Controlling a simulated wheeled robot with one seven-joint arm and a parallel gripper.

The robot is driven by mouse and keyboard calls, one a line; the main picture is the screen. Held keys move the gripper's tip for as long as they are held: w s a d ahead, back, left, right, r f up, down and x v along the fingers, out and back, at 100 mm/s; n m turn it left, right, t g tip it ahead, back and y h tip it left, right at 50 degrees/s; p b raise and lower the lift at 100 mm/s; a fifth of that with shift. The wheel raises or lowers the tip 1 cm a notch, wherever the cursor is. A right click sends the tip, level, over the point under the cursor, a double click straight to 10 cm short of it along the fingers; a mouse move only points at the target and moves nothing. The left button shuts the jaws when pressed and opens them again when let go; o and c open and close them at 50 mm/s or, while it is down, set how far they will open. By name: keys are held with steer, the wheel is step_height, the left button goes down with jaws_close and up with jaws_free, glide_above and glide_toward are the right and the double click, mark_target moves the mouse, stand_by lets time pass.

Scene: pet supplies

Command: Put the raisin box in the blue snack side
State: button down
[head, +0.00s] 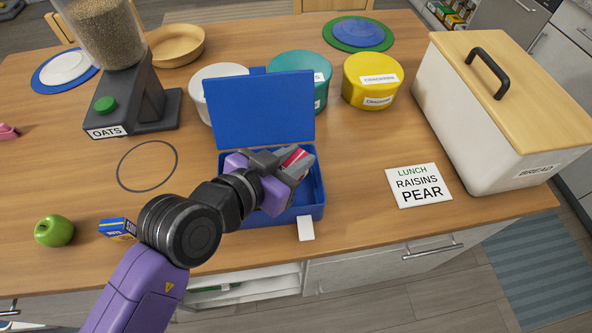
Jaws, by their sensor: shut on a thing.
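My gripper (298,166) is shut on a small red box (294,157), likely the raisin box; its label cannot be read and the fingers cover much of it. The gripper is over the open blue lunch box (311,213), toward its right part. The lunch box's lid (262,110) stands up at the back. My arm and gripper hide most of the inside, so I cannot tell which compartment is under the red box or whether it touches the bottom.
A blue and yellow box (117,228) and a green apple (54,231) lie left of my arm. A lunch note (419,186) and a bread bin (468,130) are at right. White, teal (300,72) and yellow (372,82) tubs stand behind the lid. An oats dispenser (130,105) stands at left.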

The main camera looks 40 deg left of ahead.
steer(key=shift+f, duration=2.6)
steer(key=shift+f+b, duration=0.5)
steer(key=shift+f, duration=0.1)
steer(key=c, duration=1.2)
jaws_free()
steer(key=shift+r, duration=0.1)
steer(key=shift+r+p, duration=0.55)
steer(key=shift+p, duration=0.05)
steer(key=b+v, duration=0.2)
steer(key=v, duration=1)
